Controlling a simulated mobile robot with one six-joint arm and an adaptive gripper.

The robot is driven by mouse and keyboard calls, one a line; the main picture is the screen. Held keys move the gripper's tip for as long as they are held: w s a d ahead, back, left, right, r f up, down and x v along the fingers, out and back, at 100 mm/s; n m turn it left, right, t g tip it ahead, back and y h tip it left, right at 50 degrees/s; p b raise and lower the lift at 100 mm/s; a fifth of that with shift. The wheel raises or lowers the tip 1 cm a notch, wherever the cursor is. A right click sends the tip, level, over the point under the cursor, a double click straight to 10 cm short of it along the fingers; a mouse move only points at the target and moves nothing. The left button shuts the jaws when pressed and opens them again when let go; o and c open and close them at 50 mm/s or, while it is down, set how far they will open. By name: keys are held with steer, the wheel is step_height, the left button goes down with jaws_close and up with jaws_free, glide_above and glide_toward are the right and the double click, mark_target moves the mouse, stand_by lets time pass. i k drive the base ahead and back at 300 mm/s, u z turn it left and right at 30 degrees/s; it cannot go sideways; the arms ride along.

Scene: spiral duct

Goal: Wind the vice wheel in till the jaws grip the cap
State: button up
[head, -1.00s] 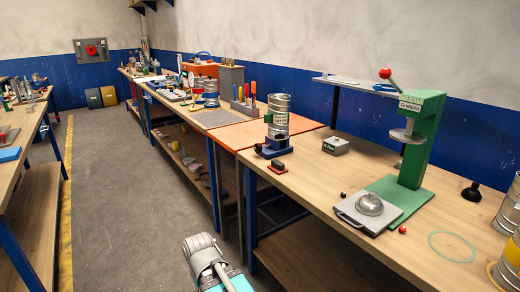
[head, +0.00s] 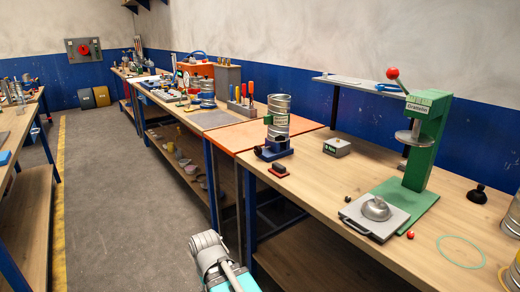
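A blue vice-like fixture (head: 273,150) with dark parts stands on the bench, left of centre. A silver ribbed spiral duct piece (head: 277,117) stands upright at it, with a green part on its left side. I cannot make out the vice's wheel or jaws, or whether the jaws touch anything. A domed metal piece (head: 376,208), possibly the cap, sits on a grey plate at the foot of the green press. Part of my arm shows at the bottom centre, in front of the bench. My gripper's fingers are not in view.
The green press (head: 429,140) with a red-knobbed lever stands at right on the wooden bench (head: 330,185). A small grey box (head: 337,147) and a red-and-black block (head: 278,169) lie near the vice. The aisle floor (head: 120,210) is clear.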

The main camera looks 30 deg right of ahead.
mark_target(258, 150)
steer(key=i, duration=0.85)
steer(key=u, duration=0.05)
